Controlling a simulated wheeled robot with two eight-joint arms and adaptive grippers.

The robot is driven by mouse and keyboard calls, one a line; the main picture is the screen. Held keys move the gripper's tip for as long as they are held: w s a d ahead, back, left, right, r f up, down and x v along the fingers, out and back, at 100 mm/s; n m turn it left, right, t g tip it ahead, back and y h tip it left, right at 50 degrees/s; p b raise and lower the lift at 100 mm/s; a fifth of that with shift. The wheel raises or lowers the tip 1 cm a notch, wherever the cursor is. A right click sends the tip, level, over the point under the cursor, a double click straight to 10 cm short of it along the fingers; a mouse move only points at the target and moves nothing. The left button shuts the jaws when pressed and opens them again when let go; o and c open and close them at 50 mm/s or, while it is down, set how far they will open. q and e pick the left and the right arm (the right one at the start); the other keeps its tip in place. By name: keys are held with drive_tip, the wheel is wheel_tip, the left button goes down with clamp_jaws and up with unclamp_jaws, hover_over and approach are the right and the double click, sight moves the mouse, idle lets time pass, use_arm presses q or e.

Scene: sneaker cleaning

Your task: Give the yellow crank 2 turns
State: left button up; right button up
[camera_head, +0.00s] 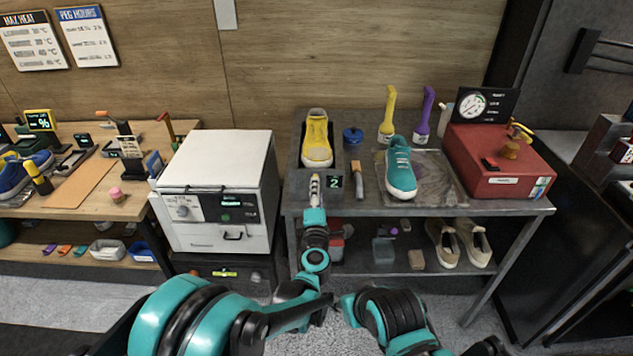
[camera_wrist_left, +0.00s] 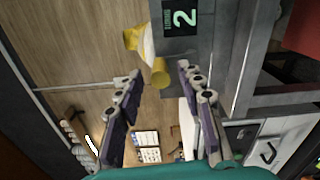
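The yellow crank (camera_wrist_left: 160,74) shows in the left wrist view as a short yellow cylinder at the front of the grey box (camera_wrist_left: 185,50). My left gripper (camera_wrist_left: 159,76) is open, with its fingertips on either side of the crank and a visible gap to each. In the head view, my left gripper (camera_head: 315,185) covers the crank at the front of the box. A display (camera_head: 334,182) beside it reads 2 in green. A yellow sneaker (camera_head: 316,143) sits on top of the box.
On the bench, a brush (camera_head: 358,178) lies right of the box, and a teal sneaker (camera_head: 400,172) stands on a tray. A red unit with a gauge (camera_head: 500,165) is at the far right. A white oven (camera_head: 222,165) stands left of the bench.

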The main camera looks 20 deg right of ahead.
use_arm(q)
drive_tip(key=v, duration=0.6)
drive_tip(key=shift+b, duration=0.35)
drive_tip(key=shift+r, duration=0.1)
drive_tip(key=s+a+r+m+g+h, duration=0.3)
drive_tip(key=s+a+r+m+h, duration=0.1)
drive_tip(key=a+r+m, duration=0.55)
drive_tip(key=s+a+f+m+g+y, duration=0.3)
drive_tip(key=s+a+f, duration=0.4)
drive_tip(key=s+a, duration=0.3)
drive_tip(key=s+a+f+m+g+y, duration=0.3)
drive_tip(key=s+a+f+y, duration=0.3)
drive_tip(key=s+a, duration=0.5)
drive_tip(key=a+f+g, duration=0.1)
drive_tip(key=a, duration=0.3)
drive_tip(key=shift+a+f+m, duration=0.3)
drive_tip(key=shift+a+m, duration=0.05)
